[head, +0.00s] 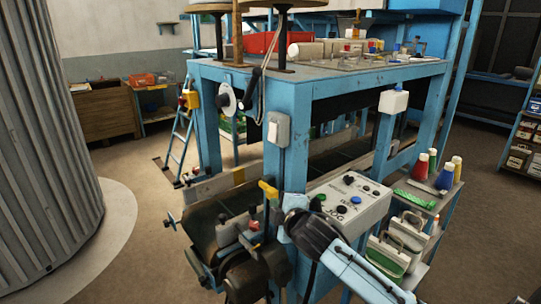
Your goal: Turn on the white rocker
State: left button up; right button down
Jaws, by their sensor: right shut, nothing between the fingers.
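A pale switch box with a white rocker (277,131) is fixed to the front blue post of the workbench, a little left of the middle of the head view. The rocker's on or off position is too small to tell. My right arm comes in from the lower right. Its gripper (291,217) is shut and empty, below the rocker and apart from it, in front of the lower post and beside the control panel. The fingertips are small and hard to make out against the dark machine. My left gripper is not in view.
A sloping control panel (348,201) with several buttons is just right of my right gripper. A dark machine head (251,243) stands to its left. A side shelf (425,195) holds coloured thread cones. A white box (393,102) hangs on the right post. The floor at left is open.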

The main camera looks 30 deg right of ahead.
aim_at(272, 133)
notch_tip(272, 133, up, 14)
jog(key=s+a+n+t, duration=0.1)
jog(key=a+n+t, duration=0.1)
jog(key=shift+s+r+t+p, duration=0.25)
jog(key=shift+s+t+p, duration=0.05)
jog(key=shift+s+p, duration=0.1)
jog(key=w+d+p, duration=0.1)
jog(key=w+d, duration=0.1)
jog(key=w, duration=0.3)
jog(key=w+d+f+p, duration=0.1)
jog(key=w+d, duration=0.2)
jog(key=w, duration=0.2)
jog(key=shift+d, duration=0.35)
jog(key=shift+w, duration=0.1)
